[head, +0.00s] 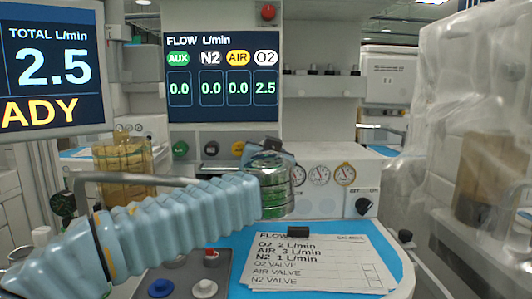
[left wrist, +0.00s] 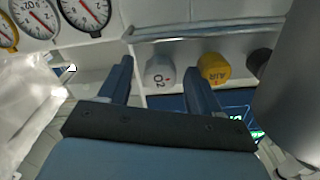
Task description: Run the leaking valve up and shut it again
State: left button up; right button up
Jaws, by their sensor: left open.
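The flow display (head: 223,80) reads AUX 0.0, N2 0.0, AIR 0.0 and O2 2.5. The big screen (head: 50,65) reads a total of 2.5 L/min. Below the flow display are a green knob (head: 180,148), a black knob (head: 211,148) and a yellow knob (head: 238,148). My left gripper (head: 278,147) is in front of the panel, just right of the yellow knob. In the left wrist view it is open (left wrist: 158,64), with the white O2 knob (left wrist: 160,73) seen between its fingers; contact cannot be told. The yellow AIR knob (left wrist: 213,68) is beside the right-hand finger. My right gripper is out of view.
A clear canister with green bands (head: 273,190) stands close below my left gripper. A paper card (head: 318,262) listing flows lies on the blue worktop (head: 240,243). Gauges (head: 320,175) are to the right of the knobs. Draped plastic (head: 440,130) fills the right side.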

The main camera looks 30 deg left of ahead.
pick_arm(q)
jog(key=b+v, duration=0.3)
jog(key=v, duration=1)
jog(key=shift+s+d, duration=0.25)
jog(key=shift+s, duration=0.05)
